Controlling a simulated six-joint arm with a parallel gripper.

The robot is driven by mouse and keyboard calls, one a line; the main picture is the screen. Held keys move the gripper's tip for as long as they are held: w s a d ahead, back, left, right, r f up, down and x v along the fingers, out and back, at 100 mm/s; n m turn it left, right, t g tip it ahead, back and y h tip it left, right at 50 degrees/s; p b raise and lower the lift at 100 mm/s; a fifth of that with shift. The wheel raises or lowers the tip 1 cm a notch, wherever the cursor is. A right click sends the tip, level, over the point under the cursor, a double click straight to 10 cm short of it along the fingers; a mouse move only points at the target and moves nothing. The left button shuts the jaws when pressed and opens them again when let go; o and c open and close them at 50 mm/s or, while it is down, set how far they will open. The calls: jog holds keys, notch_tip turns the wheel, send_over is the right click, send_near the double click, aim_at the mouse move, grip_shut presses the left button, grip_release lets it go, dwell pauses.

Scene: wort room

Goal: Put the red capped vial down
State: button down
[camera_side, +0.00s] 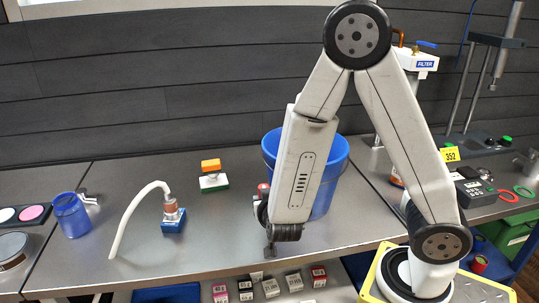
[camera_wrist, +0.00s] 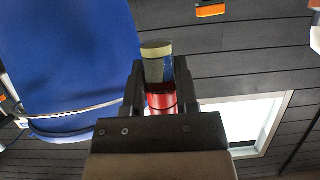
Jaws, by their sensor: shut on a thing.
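The red capped vial (camera_wrist: 160,101) is between the two black fingers of my gripper (camera_wrist: 160,82) in the wrist view. Its red cap end is nearest the gripper body, and its pale end (camera_wrist: 156,48) sticks out past the fingers. In the side view, a bit of red (camera_side: 263,187) shows at the left edge of my wrist, with the gripper (camera_side: 261,205) mostly hidden behind the arm. The wrist view appears upside down, which puts the red cap upward. Wall shows behind the vial's pale end, so it looks held above the bench.
A blue bucket (camera_side: 338,160) stands close behind and right of my gripper. Left are an orange, white and green stack (camera_side: 211,167), a blue-based device with a white tube (camera_side: 173,218) and a blue jug (camera_side: 71,216). The bench (camera_side: 215,225) is bare between. Several small boxes (camera_side: 270,288) lie below its front edge.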

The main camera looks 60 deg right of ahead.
send_over(265, 239)
jog(key=shift+w+f, duration=0.15)
jog(key=shift+f, duration=2.6)
jog(key=shift+f, duration=0.1)
jog(key=shift+f, duration=1.9)
jog(key=shift+f, duration=0.2)
jog(key=shift+c, duration=1.9)
grip_release()
jog(key=shift+r, duration=0.1)
jog(key=shift+v, duration=3.85)
jog(key=shift+d+r, duration=0.1)
